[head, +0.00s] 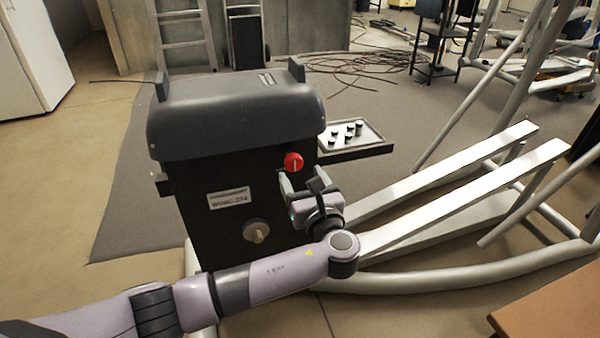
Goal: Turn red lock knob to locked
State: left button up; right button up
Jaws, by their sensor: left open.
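The red lock knob (293,162) is on the front face of the black machine housing (200,183), near its upper right. A pale mark runs roughly upright on the knob. My left gripper (303,181) is open, just below and slightly right of the knob in the picture. Its fingers point up towards the knob, and nothing shows between them. I cannot tell whether a finger touches the knob. My right gripper is not in view.
A beige round knob (256,231) and a label plate (228,199) are lower on the same face. A side tray (372,137) with several small dark-topped pieces juts out right. White foot rails (450,200) and a curved frame tube lie right of my arm.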

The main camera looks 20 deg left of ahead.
aim_at(295, 167)
pick_arm(q)
jog(key=b+x, duration=0.2)
jog(key=x, duration=0.3)
jog(key=shift+a+f, duration=0.1)
jog(key=shift+w+a, duration=0.3)
jog(key=shift+w, duration=0.15)
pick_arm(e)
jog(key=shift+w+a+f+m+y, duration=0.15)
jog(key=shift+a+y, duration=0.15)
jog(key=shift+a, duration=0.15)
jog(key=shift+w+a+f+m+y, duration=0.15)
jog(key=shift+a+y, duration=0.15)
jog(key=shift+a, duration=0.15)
pick_arm(q)
jog(key=shift+c, duration=0.3)
jog(key=c, duration=1)
